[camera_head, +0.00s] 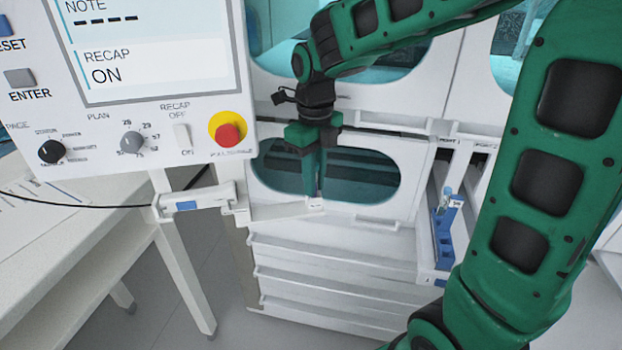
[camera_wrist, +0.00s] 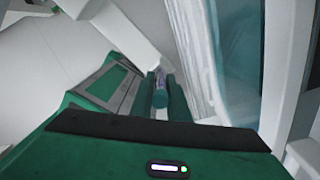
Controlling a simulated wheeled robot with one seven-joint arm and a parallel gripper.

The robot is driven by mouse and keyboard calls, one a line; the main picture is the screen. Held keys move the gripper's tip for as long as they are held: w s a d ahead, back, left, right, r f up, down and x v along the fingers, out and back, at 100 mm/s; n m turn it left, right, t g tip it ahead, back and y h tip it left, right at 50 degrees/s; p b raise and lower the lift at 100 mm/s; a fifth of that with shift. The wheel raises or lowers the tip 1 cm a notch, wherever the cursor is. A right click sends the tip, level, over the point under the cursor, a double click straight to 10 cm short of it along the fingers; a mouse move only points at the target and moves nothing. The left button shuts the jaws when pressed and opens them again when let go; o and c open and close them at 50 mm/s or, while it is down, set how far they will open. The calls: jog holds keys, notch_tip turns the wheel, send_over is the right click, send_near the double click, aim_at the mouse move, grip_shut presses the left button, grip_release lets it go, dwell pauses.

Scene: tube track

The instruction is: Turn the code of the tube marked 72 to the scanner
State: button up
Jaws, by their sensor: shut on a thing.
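My gripper (camera_head: 312,188) hangs pointing down in front of the white cabinet in the head view. It is shut on a tube, which shows in the wrist view as a small teal round end with a purplish part (camera_wrist: 160,82) between the green fingers. In the head view the fingers mostly hide the tube. Its number and code cannot be read. A small white holder (camera_head: 316,205) is just below the fingertips; whether the tube touches it I cannot tell. I cannot clearly make out which part is the scanner.
A blue rack (camera_head: 443,240) with a pale-capped tube (camera_head: 447,196) stands in a white slot at right. The control panel (camera_head: 150,75), with a red stop button (camera_head: 228,134), stands at left above a white table (camera_head: 60,245). A cabinet window (camera_head: 365,172) is behind my gripper.

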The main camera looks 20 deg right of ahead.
jog(key=shift+f, duration=0.1)
jog(key=o, duration=0.9)
notch_tip(320, 180, up, 11)
jog(key=shift+w+f, duration=0.1)
